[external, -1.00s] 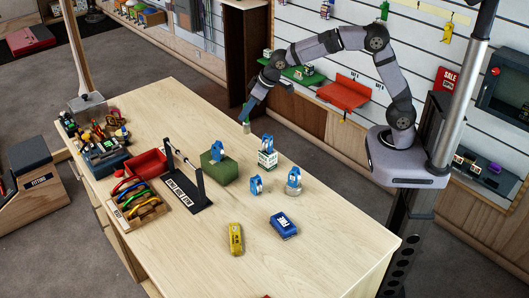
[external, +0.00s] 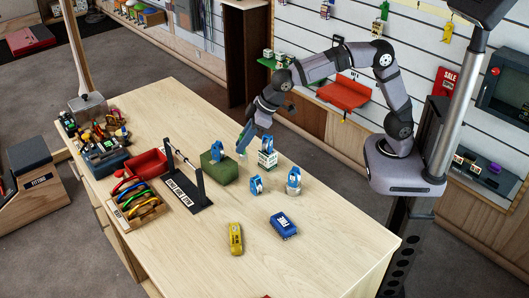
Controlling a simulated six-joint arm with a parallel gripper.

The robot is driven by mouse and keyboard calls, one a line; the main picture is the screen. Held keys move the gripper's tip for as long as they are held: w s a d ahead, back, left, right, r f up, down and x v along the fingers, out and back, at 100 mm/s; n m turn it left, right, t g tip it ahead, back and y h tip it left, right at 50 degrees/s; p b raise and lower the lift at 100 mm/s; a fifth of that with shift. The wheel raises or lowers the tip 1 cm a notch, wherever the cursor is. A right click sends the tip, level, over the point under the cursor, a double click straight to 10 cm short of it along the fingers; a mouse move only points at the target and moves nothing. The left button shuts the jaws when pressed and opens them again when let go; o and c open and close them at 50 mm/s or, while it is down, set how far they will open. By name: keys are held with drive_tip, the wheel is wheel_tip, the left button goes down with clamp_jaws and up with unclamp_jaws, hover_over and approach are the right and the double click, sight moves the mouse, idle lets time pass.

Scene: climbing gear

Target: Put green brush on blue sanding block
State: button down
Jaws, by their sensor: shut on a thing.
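The blue sanding block (external: 283,225), with white lettering on top, lies flat on the front right part of the table. Nothing rests on it. My gripper (external: 241,147) is low over the table's back edge area, between the green block and the white-and-green box. It is shut on a small greenish thing (external: 240,150), which looks like the green brush; it is small and partly hidden by the fingers. The sanding block is apart from the gripper, nearer the camera and to the right.
A yellow block (external: 235,238) lies left of the blue one. Blue devices stand on a green block (external: 222,172), a white-and-green box (external: 267,160) and a clear stand (external: 293,188); another (external: 256,186) stands nearby. A black bar rack (external: 190,185) is at left.

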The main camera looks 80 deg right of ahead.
drive_tip(key=s+a+r+n+y+b, duration=0.15)
drive_tip(key=s+a, duration=0.25)
drive_tip(key=a, duration=0.4)
drive_tip(key=s+a+r+n+g+b, duration=0.1)
drive_tip(key=s+a+r+n+b, duration=0.15)
drive_tip(key=s+a, duration=0.4)
drive_tip(key=s+a+r+n+y+b, duration=0.1)
drive_tip(key=s+a+r, duration=0.1)
drive_tip(key=a, duration=0.7)
drive_tip(key=shift+m+h, duration=0.45)
drive_tip(key=shift+m, duration=0.45)
drive_tip(key=shift+s+d+f+p, duration=0.1)
drive_tip(key=shift+s+d+f, duration=0.35)
drive_tip(key=shift+f, duration=1.35)
drive_tip(key=shift+s+d+f+p, duration=0.2)
drive_tip(key=shift+d+f, duration=0.6)
drive_tip(key=shift+f, duration=1)
drive_tip(key=shift+s+d+f+p, duration=0.1)
drive_tip(key=shift+s+d+f, duration=0.35)
drive_tip(key=shift+f, duration=1.35)
drive_tip(key=shift+w+d+f, duration=0.1)
drive_tip(key=shift+w+d, duration=0.05)
drive_tip(key=shift+f, duration=0.15)
drive_tip(key=c, duration=1.6)
unclamp_jaws()
drive_tip(key=shift+c, duration=0.2)
